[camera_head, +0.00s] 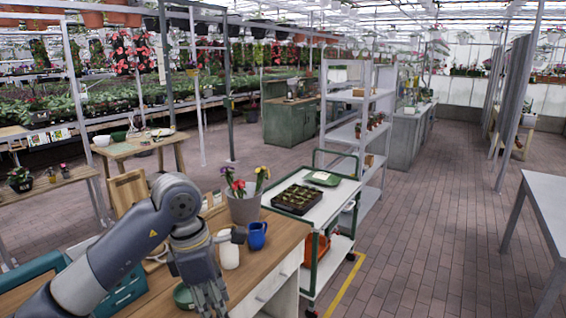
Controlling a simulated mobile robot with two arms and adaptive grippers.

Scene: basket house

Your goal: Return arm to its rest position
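My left arm comes in from the lower left and bends at a raised elbow. My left gripper (208,301) points down in front of the wooden counter (265,262), close to its near part. Its fingers are small and dark, and I cannot make out whether they are apart or closed. I see no object clearly held in it. My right arm and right gripper are out of view.
A green bowl (183,296) is partly hidden. A trolley (324,204) stands behind. The brick aisle (420,230) is clear.

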